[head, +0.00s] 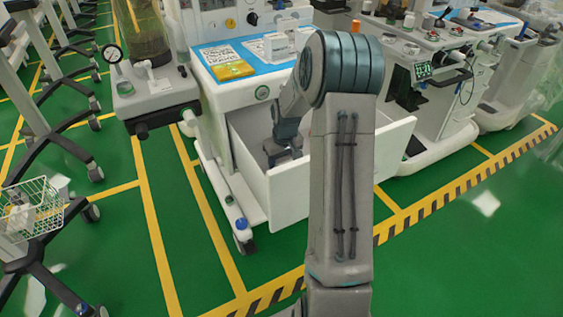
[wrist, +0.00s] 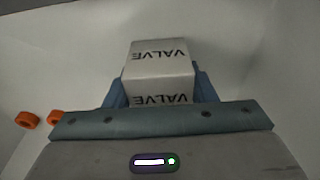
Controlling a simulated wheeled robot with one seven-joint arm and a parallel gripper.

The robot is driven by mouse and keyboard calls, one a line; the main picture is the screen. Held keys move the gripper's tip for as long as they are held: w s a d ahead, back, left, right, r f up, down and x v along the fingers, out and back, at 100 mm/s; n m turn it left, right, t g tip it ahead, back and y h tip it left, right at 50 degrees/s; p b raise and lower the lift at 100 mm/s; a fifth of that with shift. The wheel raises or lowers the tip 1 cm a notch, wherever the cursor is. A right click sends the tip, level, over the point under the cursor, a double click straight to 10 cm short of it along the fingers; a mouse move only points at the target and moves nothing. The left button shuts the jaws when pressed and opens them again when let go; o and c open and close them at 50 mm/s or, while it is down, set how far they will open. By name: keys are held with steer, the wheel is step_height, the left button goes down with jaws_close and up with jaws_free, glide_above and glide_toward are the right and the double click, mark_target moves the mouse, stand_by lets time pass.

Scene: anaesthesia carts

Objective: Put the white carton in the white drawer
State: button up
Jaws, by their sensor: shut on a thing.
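The white drawer (head: 345,165) of the cart is pulled open, and my arm reaches down into it. My gripper (head: 282,152) is inside the drawer, near its left part. In the wrist view the white carton (wrist: 160,62), printed "VALVE" on two faces, sits between the blue fingers, which are shut on it. The carton is hidden behind my gripper and arm in the head view. Pale drawer surfaces (wrist: 50,60) surround the carton in the wrist view; I cannot tell whether it touches the drawer floor.
Two orange ring-like things (wrist: 28,119) lie left of my gripper in the wrist view. The blue cart top (head: 262,66) above the drawer holds a yellow pack (head: 228,67) and a white box-like item (head: 278,46). Another cart (head: 440,75) stands at the right.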

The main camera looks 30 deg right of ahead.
mark_target(284, 160)
steer(key=shift+f, duration=0.1)
steer(key=o, duration=0.6)
steer(key=shift+f, duration=0.1)
steer(key=shift+c, duration=0.2)
steer(key=o, duration=0.4)
steer(key=r+p, duration=0.1)
steer(key=r, duration=0.3)
steer(key=s+r+p, duration=0.1)
steer(key=r, duration=0.3)
steer(key=r+p, duration=0.1)
steer(key=r, duration=0.3)
steer(key=shift+s+r, duration=0.15)
steer(key=shift+s, duration=0.25)
